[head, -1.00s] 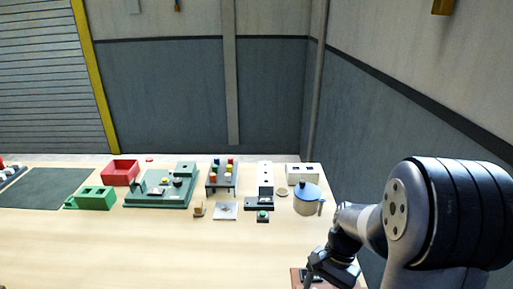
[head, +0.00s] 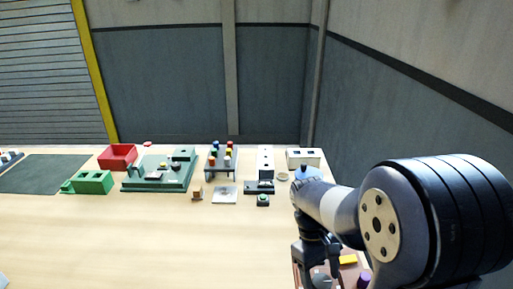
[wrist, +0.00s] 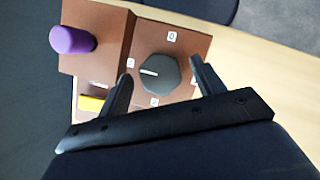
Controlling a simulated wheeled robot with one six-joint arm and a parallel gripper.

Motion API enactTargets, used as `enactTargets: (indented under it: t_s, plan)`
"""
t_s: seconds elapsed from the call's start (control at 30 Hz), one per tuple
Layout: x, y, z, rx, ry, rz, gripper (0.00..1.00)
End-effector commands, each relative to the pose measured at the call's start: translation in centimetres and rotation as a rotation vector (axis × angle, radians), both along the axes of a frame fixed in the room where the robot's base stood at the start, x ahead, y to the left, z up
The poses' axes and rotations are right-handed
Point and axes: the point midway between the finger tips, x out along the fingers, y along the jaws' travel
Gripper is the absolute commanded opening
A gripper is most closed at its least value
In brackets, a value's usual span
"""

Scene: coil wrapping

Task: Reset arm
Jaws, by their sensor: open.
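My gripper (wrist: 160,82) is open in the wrist view. Its two dark fingers stand on either side of a dark rotary knob (wrist: 158,73) on a brown panel (wrist: 110,58); I cannot tell whether they touch it. The knob has a white pointer line and small white number labels around it. In the head view my gripper (head: 322,275) is low at the right, over the brown panel, and my own arm covers part of it.
The panel also bears a purple knob (wrist: 72,40) and a yellow part (wrist: 91,104).

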Motion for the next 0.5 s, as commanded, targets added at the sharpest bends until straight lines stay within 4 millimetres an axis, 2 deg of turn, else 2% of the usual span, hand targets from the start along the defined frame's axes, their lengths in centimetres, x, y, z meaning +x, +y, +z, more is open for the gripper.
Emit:
enactTargets:
  t_s: [0.27,0.33,0.5]
  plan:
    - [-0.1,0.2,-0.3,0.000,-0.001,0.275,0.64]
    - [0.2,0.4,1.1,0.000,-0.002,0.266,0.64]
    - [0.5,0.7,2.1,0.001,-0.001,0.262,0.64]
